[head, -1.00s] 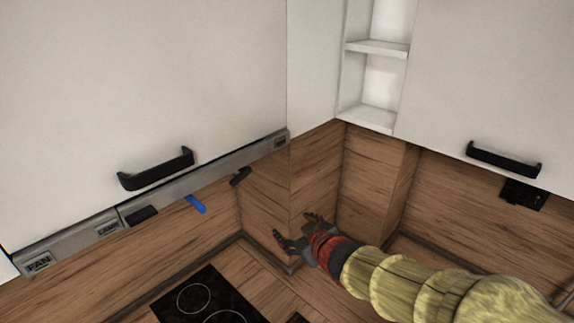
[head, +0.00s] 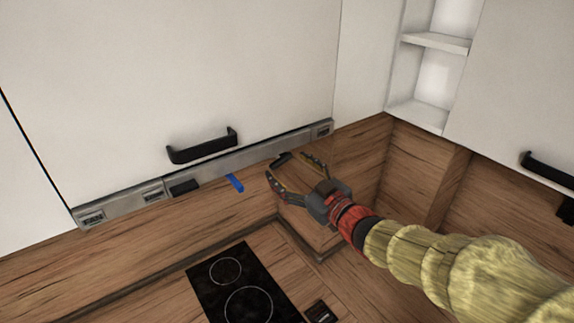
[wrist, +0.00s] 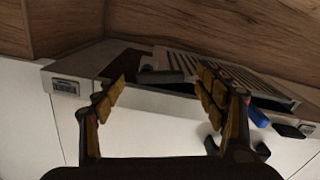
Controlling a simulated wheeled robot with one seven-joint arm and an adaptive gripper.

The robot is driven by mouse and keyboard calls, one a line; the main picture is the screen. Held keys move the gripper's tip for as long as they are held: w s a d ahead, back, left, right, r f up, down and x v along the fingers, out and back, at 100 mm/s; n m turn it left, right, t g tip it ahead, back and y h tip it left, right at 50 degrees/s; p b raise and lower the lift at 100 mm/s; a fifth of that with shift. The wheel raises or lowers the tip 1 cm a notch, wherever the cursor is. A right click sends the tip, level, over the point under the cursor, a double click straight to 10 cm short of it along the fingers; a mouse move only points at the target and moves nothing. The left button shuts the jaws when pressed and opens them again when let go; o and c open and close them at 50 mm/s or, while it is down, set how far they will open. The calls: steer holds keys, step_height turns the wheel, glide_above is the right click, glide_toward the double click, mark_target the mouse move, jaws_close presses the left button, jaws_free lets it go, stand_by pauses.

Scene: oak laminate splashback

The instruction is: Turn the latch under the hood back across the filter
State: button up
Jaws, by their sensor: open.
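The hood's underside shows in the wrist view with a slatted grey filter (wrist: 222,72). A dark bar (wrist: 162,76) lies at the filter's left end there; it also shows in the head view (head: 281,159), jutting below the hood's front edge. A blue tab (head: 235,182) hangs from that edge further left, and it shows in the wrist view (wrist: 257,115). I cannot tell for certain which of these is the latch. My gripper (head: 287,167) is open and empty. In the wrist view the dark bar appears between my fingertips (wrist: 163,82); contact cannot be told.
The metal hood front (head: 255,156) runs under white cabinets with a black handle (head: 202,147). A dark block (head: 184,187) sits on the hood edge. The hob (head: 243,287) is below. Wooden splashback walls (head: 360,150) form the corner at the right.

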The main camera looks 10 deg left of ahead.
steer(key=shift+x, duration=0.8)
steer(key=c, duration=0.3)
steer(key=c, duration=0.8)
steer(key=shift+c, duration=0.3)
steer(key=shift+s+r+m+p, duration=0.15)
steer(key=shift+m+p, duration=0.25)
steer(key=shift+m, duration=0.5)
steer(key=o, duration=1.1)
